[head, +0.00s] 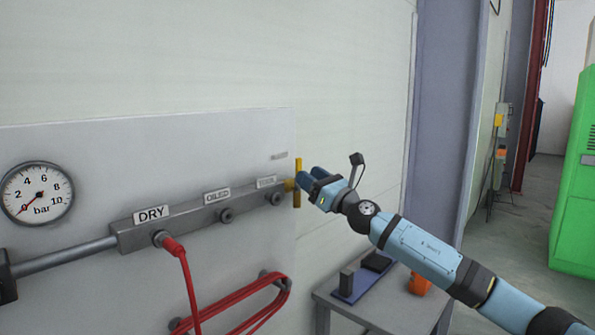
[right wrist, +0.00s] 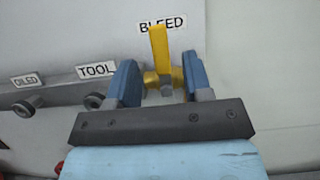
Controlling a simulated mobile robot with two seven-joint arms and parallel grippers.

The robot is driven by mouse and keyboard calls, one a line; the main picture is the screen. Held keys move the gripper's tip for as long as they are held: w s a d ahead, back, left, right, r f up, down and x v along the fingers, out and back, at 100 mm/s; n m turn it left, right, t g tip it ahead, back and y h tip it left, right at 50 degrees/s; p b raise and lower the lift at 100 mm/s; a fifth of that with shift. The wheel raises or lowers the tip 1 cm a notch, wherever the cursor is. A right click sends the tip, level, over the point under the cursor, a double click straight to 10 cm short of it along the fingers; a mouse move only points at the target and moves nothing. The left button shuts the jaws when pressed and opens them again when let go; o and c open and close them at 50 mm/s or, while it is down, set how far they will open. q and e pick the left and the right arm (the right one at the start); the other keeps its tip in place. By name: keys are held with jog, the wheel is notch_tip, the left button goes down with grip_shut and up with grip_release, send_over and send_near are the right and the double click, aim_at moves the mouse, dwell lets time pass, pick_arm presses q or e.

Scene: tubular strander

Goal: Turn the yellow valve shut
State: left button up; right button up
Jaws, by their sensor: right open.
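The yellow valve (head: 298,167) sits at the right end of the grey manifold on the wall panel, with its bar handle upright. In the right wrist view the yellow valve (right wrist: 159,48) stands below and in front of the BLEED label. My right gripper (head: 308,178) is open and reaches in from the right, close to the valve. In the right wrist view its two blue fingers (right wrist: 160,76) stand on either side of the valve, with gaps between them and the yellow handle. Contact is not visible. My left gripper is not in view.
The manifold (head: 185,222) carries outlets labelled DRY, OILED and TOOL. A red hose (head: 186,275) hangs from DRY and coils below. A pressure gauge (head: 38,194) is at left. A small table (head: 350,303) with dark parts and an orange object (head: 419,284) stands below my right arm.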

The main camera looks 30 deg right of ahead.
jog(key=b+v, duration=0.1)
jog(key=v, duration=0.6)
jog(key=shift+s, duration=0.2)
jog(key=shift+d, duration=0.1)
